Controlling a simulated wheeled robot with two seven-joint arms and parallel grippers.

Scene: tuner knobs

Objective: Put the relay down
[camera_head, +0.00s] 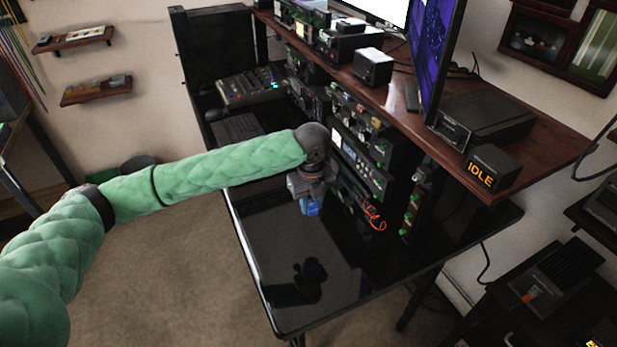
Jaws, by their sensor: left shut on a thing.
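My left gripper (309,199) is above the glossy black desk (300,255), its fingers pointing down. It is shut on a small blue relay (312,208), which shows just below the fingers. The relay is held above the desk top, with a dark reflection of the gripper on the surface beneath. The fingers and the upper part of the relay are small and partly hidden by the wrist. My right gripper is not in view.
Rack units with green knobs (362,165) stand along the back of the desk, close to the gripper. A red cable (374,218) hangs at their lower front. A wooden shelf (550,150) above holds monitors and an "IDLE" sign (481,174). The front desk top is clear.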

